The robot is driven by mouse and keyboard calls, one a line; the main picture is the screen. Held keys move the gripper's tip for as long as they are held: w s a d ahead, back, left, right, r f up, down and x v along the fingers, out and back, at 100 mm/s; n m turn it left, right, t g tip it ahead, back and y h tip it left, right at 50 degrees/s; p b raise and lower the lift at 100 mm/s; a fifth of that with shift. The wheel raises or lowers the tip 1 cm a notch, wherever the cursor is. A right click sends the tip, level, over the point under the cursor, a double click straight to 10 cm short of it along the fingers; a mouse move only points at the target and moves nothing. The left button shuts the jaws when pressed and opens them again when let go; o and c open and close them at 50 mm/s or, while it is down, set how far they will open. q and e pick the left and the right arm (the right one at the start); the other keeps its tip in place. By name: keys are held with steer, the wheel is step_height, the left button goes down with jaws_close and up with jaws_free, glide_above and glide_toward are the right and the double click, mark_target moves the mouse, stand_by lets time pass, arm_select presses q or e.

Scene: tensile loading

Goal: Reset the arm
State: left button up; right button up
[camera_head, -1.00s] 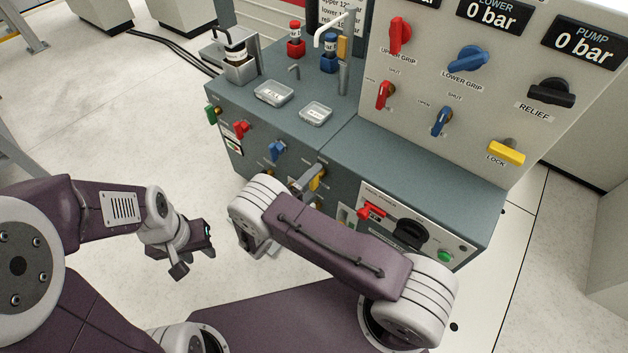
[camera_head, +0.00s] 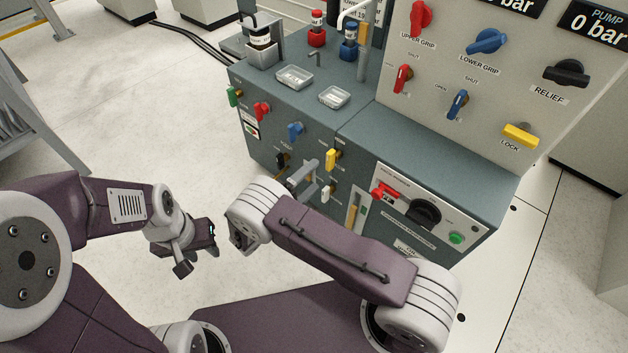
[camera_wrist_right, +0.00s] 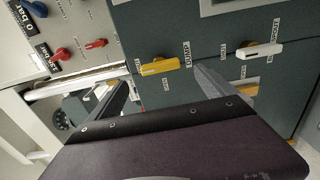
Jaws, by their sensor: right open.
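My left gripper (camera_head: 200,250) hangs over the pale floor at the left of the head view, clear of the console, its fingers apart with nothing between them. My right forearm and wrist cross the head view, and my right gripper (camera_head: 306,176) is close in front of the console's lower front, partly hidden by the wrist. In the right wrist view its dark fingers (camera_wrist_right: 165,95) are apart and empty.
The grey-green console (camera_head: 410,165) carries red, blue, green and yellow handles, two clear trays (camera_head: 334,96) and a red-blue pair of bottles. A pale upright panel (camera_head: 450,70) with knobs stands at right. Open floor (camera_head: 120,120) lies to the left.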

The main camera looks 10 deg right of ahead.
stand_by(0.5)
steer(key=s+d+r+m+g+y, duration=0.2)
steer(key=s+d+m+g+y, duration=0.25)
steer(key=s+d+g, duration=0.7)
steer(key=s+a+r+g+y, duration=0.1)
steer(key=s+a+g+y, duration=0.1)
steer(key=s+y, duration=0.4)
step_height(320, 180, up, 42)
steer(key=a+m+t+y+p, duration=0.2)
steer(key=m+t+y+p, duration=0.1)
steer(key=p, duration=3.6)
steer(key=shift+s+a+t+y, duration=0.35)
steer(key=shift+t+y, duration=0.2)
steer(key=shift+y, duration=0.1)
steer(key=shift+d, duration=0.1)
